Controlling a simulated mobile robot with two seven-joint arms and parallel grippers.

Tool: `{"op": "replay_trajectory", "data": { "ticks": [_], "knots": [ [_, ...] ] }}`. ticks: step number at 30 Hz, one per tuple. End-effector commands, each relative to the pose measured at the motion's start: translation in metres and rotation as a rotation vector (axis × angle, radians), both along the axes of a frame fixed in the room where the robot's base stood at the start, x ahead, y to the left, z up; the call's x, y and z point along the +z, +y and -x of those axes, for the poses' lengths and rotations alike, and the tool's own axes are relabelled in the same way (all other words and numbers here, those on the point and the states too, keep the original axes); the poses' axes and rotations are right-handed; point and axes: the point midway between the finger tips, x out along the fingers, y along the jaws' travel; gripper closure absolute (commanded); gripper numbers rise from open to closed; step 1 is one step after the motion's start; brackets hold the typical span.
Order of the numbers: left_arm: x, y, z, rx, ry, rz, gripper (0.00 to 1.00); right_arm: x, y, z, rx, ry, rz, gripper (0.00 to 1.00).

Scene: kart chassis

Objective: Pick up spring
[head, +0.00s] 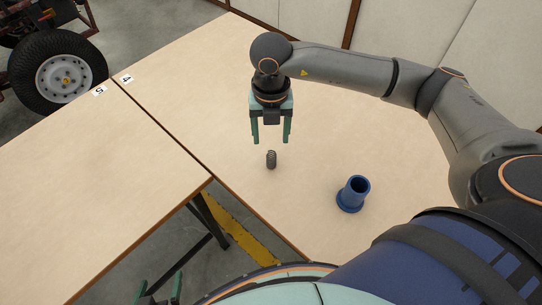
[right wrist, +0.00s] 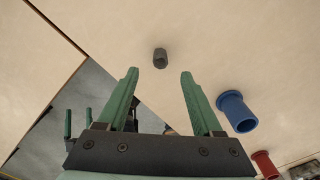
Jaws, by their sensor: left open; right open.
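The spring (head: 271,159) is a small dark grey coil standing upright on the light wooden table. It also shows in the right wrist view (right wrist: 160,58), just beyond and between the fingertips. My right gripper (head: 271,139) is open and empty, with its green fingers pointing down above the spring and apart from it. In the right wrist view, its fingers (right wrist: 159,74) are spread with nothing between them. My left gripper (head: 160,289) is open at the bottom edge of the head view, over the floor and far from the spring; only its fingers show.
A blue flanged tube (head: 352,194) stands on the table right of the spring. A red cylinder (right wrist: 265,164) shows at the lower right of the right wrist view. A second table (head: 95,190) lies to the left. A wheel (head: 58,75) stands beyond. The table around the spring is clear.

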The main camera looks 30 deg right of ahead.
Motion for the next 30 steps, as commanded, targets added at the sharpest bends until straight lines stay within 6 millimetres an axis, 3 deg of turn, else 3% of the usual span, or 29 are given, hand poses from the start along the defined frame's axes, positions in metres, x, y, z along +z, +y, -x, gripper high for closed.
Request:
{"op": "replay_trajectory", "data": {
  "ticks": [18, 26, 30],
  "knots": [
    [0.005, 0.001, 0.001, -0.001, 0.003, -0.001, 0.03, -0.071, 0.002, 0.004, 0.0, 0.0, -0.001, 0.33],
    [0.005, 0.001, 0.001, -0.001, 0.002, -0.003, 0.03, -0.075, 0.002, 0.004, 0.001, 0.0, -0.001, 0.33],
    [0.005, 0.001, 0.001, -0.001, 0.002, -0.003, 0.03, -0.075, 0.002, 0.004, 0.001, -0.001, -0.002, 0.45]
  ]
}}
